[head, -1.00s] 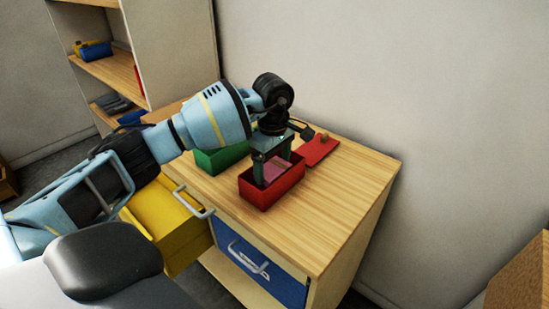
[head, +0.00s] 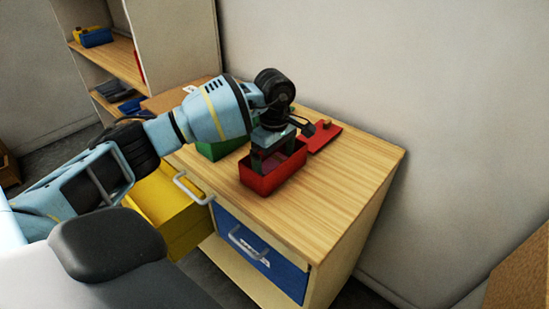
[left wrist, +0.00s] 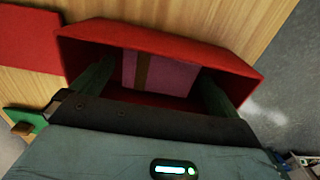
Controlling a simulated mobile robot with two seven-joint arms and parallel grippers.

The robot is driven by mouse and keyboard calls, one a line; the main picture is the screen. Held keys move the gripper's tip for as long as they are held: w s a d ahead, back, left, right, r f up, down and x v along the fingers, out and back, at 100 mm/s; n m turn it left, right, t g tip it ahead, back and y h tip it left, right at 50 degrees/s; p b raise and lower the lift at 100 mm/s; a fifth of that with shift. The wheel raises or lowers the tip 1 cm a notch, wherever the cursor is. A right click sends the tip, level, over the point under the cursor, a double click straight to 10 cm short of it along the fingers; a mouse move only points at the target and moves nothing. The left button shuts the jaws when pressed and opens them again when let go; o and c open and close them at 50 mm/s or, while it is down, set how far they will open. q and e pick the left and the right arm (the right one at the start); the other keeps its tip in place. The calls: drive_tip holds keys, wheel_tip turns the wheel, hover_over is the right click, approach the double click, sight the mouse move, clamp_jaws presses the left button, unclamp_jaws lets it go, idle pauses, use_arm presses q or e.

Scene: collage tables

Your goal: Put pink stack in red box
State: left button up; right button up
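The red box (head: 262,186) stands open on the wooden cabinet top. My left gripper (head: 272,165) points down into it, with its two green fingers inside the walls. In the left wrist view, the pink stack (left wrist: 178,75) with a brown band lies inside the red box (left wrist: 150,38), between and beyond the fingers of my left gripper (left wrist: 155,85). The fingers are wide apart, with a small gap showing beside the stack. The stack's lower part is hidden. My right gripper is not in view.
A red lid (head: 321,137) with a brown knob lies behind the red box. A green box (head: 212,151) stands to its left. A yellow drawer (head: 168,203) is pulled out; a blue drawer (head: 262,259) is in the front. The right side of the top is clear.

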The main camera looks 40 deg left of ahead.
use_arm(q)
drive_tip(key=shift+r, duration=3.95)
